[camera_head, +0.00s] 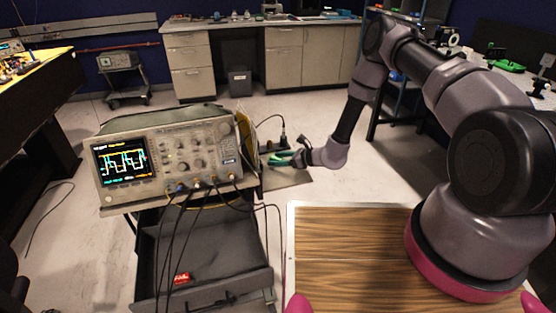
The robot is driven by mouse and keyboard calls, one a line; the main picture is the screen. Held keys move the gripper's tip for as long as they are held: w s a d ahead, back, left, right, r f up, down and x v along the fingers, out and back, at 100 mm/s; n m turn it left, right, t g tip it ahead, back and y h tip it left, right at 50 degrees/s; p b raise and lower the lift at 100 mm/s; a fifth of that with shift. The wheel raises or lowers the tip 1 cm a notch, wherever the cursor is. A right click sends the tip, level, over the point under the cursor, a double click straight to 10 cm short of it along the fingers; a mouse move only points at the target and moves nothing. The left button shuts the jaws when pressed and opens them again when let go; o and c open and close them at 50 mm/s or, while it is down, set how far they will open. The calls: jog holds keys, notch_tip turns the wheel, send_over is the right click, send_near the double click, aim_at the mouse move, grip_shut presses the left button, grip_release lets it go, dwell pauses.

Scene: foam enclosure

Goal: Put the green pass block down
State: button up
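A green shape (279,161), which looks like the green pass block, is at the tip of my gripper (284,158). It is just right of the oscilloscope, over or on a dark flat surface (288,178). It is small, and I cannot tell whether the fingers are closed on it or whether it touches the surface. My arm reaches out from the right and bends down to this spot.
An oscilloscope (165,155) stands on a cart with cables hanging in front. Its open drawer (205,285) holds a red block (182,278). Cabinets (283,50) line the back wall. Bare floor lies between.

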jog(key=shift+r, duration=0.15)
jog(key=v, duration=1.2)
jog(key=s+d+r+n+g, duration=0.15)
jog(key=r+n, duration=0.25)
jog(key=r, duration=0.6)
jog(key=s+r+n+g+h, duration=0.15)
jog(key=r+n, duration=0.25)
jog(key=r, duration=0.7)
jog(key=s+d+r+n+g, duration=0.15)
jog(key=r+n, duration=0.25)
jog(key=r, duration=0.6)
jog(key=s+d+r+n+t+h, duration=0.3)
jog(key=s+d+r, duration=0.4)
jog(key=s+r, duration=0.3)
jog(key=s+d+r+n+t+h, duration=0.3)
jog(key=s+d+r+h, duration=0.2)
jog(key=s+d+r, duration=0.3)
notch_tip(320, 180, up, 2)
jog(key=shift+s+r+n+h, duration=0.1)
jog(key=shift+s+n+h, duration=0.3)
jog(key=shift+s, duration=0.85)
jog(key=shift+d, duration=0.15)
